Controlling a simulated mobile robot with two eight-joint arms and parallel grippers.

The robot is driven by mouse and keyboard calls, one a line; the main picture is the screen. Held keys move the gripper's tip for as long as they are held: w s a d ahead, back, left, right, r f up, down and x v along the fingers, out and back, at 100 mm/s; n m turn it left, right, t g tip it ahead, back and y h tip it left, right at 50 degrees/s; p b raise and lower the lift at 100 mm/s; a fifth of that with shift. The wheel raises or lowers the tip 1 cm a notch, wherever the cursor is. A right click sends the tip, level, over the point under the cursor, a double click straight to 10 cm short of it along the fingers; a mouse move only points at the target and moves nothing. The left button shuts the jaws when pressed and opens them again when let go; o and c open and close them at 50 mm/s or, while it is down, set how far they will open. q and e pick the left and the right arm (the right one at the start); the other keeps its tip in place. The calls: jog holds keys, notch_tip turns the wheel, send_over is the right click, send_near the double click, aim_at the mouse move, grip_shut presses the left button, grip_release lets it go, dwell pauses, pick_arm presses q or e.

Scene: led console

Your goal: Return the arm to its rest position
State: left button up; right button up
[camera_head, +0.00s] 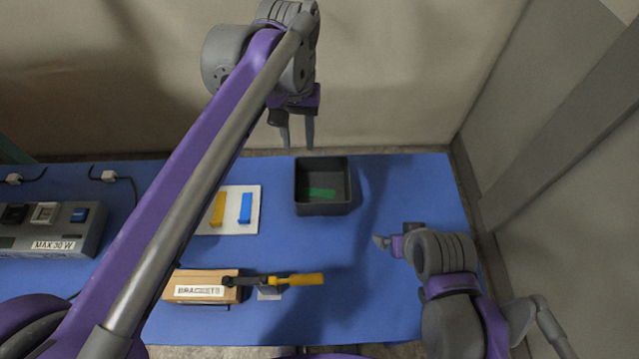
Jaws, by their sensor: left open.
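My left arm reaches in from the left and crosses up over the table. Its gripper (297,134) is open and empty, pointing down, in front of the back wall and above the far side of the dark bin (323,208). My right arm is folded at the lower right. Its gripper (384,242) is over the right part of the blue table (400,300), pointing left; its jaw opening is too small and side-on to read.
The dark bin holds a green block (320,192). A white board (250,226) carries a yellow block (218,210) and a blue block (245,208). The right table is mostly clear.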

pick_arm(q)
jog(key=shift+r, duration=0.1)
dwell(0.4)
jog(key=s+a+f+t, duration=0.2)
jog(key=s+a+f, duration=0.3)
jog(key=s+a+f+n+t, duration=0.1)
jog(key=s+a+f, duration=0.3)
jog(key=a+f, duration=0.1)
jog(key=s+a+f+t, duration=0.2)
jog(key=s+a+f, duration=0.3)
jog(key=f, duration=0.1)
jog(key=shift+s+n+t, duration=0.3)
jog(key=shift+s, duration=0.05)
dwell(1.1)
